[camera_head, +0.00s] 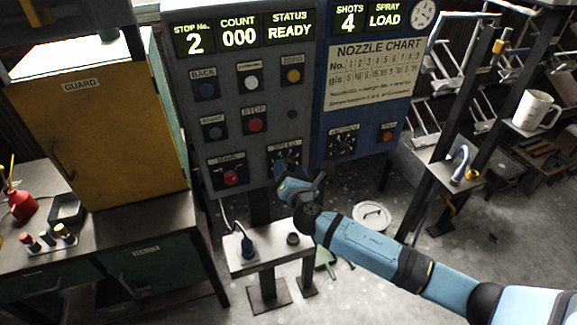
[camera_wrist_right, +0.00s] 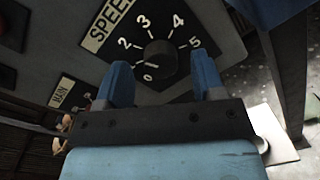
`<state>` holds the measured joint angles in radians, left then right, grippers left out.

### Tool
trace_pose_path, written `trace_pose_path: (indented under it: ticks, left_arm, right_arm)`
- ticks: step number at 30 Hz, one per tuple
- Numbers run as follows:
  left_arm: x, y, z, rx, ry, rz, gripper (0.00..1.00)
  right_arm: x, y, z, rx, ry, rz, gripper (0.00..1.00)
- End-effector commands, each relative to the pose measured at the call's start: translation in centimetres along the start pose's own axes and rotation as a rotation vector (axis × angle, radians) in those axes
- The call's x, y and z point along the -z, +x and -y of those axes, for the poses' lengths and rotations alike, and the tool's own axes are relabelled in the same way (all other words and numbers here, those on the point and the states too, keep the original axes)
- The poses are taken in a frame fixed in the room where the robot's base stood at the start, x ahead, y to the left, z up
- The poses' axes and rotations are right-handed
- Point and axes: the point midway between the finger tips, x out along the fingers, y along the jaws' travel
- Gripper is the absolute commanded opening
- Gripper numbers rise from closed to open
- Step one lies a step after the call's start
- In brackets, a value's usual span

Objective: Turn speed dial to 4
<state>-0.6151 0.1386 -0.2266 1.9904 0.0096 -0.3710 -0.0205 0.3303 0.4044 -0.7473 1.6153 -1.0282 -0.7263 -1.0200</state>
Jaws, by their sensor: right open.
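The speed dial (camera_head: 285,155) is on the grey control panel, under a SPEED label. In the right wrist view its black knob (camera_wrist_right: 161,57) sits on a black plate with white numbers around it. A pale mark on the knob faces the lower left, toward the low numbers; its exact setting is hard to read. My right gripper (camera_head: 291,178) is at the dial and partly covers it in the head view. In the right wrist view its blue fingers (camera_wrist_right: 163,78) are open, one on each side of the knob's lower part, with gaps visible. My left gripper is not in view.
The panel (camera_head: 270,105) has several buttons above the dial and a red MAIN switch (camera_head: 231,177) to the left. A blue panel (camera_head: 365,120) with another dial (camera_head: 343,142) adjoins on the right. A small table (camera_head: 270,257) stands below.

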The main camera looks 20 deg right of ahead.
Motion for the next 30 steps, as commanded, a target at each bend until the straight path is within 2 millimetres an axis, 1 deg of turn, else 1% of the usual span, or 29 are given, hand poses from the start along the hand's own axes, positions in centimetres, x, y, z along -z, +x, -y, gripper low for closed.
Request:
trace_pose_path:
  ticks: [1, 4, 13, 14, 15, 17, 18, 19, 20, 30]
  left_arm:
    - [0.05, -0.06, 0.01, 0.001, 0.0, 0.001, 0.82]
    - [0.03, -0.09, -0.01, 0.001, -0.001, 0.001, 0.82]
    - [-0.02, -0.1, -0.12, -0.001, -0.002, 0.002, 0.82]
    - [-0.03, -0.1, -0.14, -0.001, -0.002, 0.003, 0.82]
    - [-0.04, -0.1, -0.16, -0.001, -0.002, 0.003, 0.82]
    - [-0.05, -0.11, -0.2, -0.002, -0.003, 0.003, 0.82]
    - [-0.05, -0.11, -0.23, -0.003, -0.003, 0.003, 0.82]
    - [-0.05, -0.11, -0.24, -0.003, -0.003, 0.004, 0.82]
    - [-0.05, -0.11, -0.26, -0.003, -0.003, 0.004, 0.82]
    - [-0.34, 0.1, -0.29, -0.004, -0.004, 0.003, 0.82]
  right_arm:
    - [-0.01, 0.47, -0.03, 0.0, -0.001, 0.0, 0.63]
    - [-0.01, 1.0, -0.07, -0.001, 0.001, 0.0, 0.63]
    - [0.04, 1.16, -0.01, 0.0, 0.001, -0.001, 0.63]
    - [0.04, 1.16, -0.01, 0.0, 0.001, -0.001, 0.56]
    - [0.04, 1.15, -0.01, 0.0, 0.001, -0.001, 0.47]
    - [0.04, 1.15, -0.01, 0.0, 0.001, -0.001, 0.33]
    - [0.03, 1.15, 0.0, 0.0, 0.001, -0.001, 0.23]
    - [0.03, 1.14, 0.0, 0.0, 0.001, -0.001, 0.17]
    - [0.03, 1.14, 0.0, 0.0, 0.001, -0.001, 0.13]
    - [0.13, 1.12, 0.07, 0.002, 0.045, -0.003, 0.13]
